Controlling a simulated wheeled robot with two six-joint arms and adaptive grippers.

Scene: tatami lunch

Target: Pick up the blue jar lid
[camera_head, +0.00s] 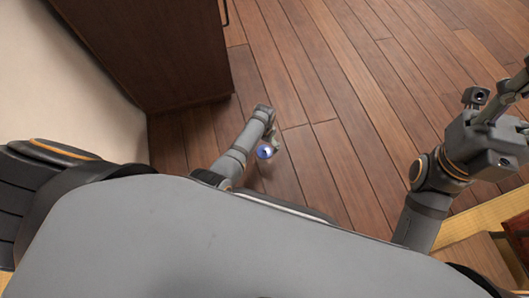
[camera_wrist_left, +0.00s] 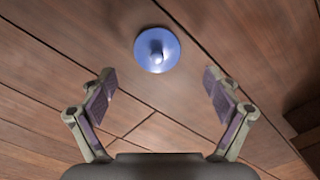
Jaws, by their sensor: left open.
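The blue jar lid (camera_wrist_left: 143,48) is a round disc with a small knob in its middle. It shows against the wooden floor in the left wrist view, just beyond my left gripper (camera_wrist_left: 158,80), centred between the two fingers. The gripper is open, and nothing is between its fingertips. In the head view the lid (camera_head: 264,152) appears small, right beside my left gripper (camera_head: 274,138), whose fingers are hard to make out there. My right gripper (camera_head: 499,100) is at the right edge, far from the lid, with its fingertips partly out of frame.
A dark wooden cabinet (camera_head: 150,50) stands at the upper left, beside a pale wall. The plank floor (camera_head: 330,80) is clear around the lid and to its right.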

